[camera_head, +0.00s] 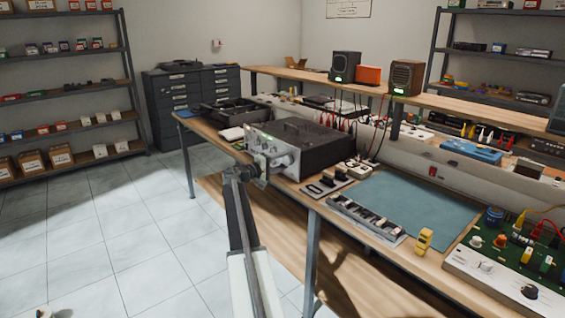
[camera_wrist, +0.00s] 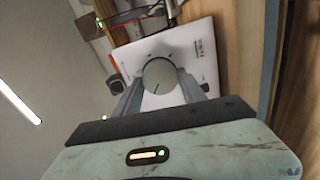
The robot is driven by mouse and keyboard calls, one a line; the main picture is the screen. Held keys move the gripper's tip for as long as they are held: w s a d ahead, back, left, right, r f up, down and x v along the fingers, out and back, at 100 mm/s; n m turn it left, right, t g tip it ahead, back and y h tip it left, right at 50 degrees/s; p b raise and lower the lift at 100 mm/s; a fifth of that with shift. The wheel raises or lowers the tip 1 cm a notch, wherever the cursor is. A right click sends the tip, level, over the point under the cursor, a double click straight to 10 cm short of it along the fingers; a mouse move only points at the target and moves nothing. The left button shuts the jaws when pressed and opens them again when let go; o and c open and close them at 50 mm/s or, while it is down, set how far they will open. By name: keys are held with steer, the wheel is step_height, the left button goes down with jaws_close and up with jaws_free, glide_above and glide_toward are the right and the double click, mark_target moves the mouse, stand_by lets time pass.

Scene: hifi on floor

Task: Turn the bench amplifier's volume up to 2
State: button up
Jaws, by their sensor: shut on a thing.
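The bench amplifier (camera_head: 310,143) is a dark box with a silver front, standing at the near edge of the workbench. Its pale front panel (camera_wrist: 203,60) fills the upper middle of the wrist view. The large round grey volume knob (camera_wrist: 160,74) shows a dark pointer line near its lower edge; the scale numbers are too small to read. My gripper (camera_wrist: 161,86) is shut on this knob, one finger on each side. In the head view my gripper (camera_head: 258,172) is at the amplifier's front and covers part of it.
A blue-green mat (camera_head: 420,205), a grey tray of parts (camera_head: 366,218) and a yellow device (camera_head: 424,241) lie along the bench to the right. Two speakers stand on the raised shelf (camera_head: 440,103) behind.

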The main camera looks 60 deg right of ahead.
steer(key=shift+s+m, duration=0.2)
steer(key=shift+m, duration=2.2)
steer(key=o, duration=1.4)
steer(key=shift+d, duration=0.1)
steer(key=shift+c, duration=0.2)
steer(key=shift+w, duration=0.1)
steer(key=shift+w+a, duration=0.15)
steer(key=shift+a, duration=0.3)
steer(key=v, duration=0.7)
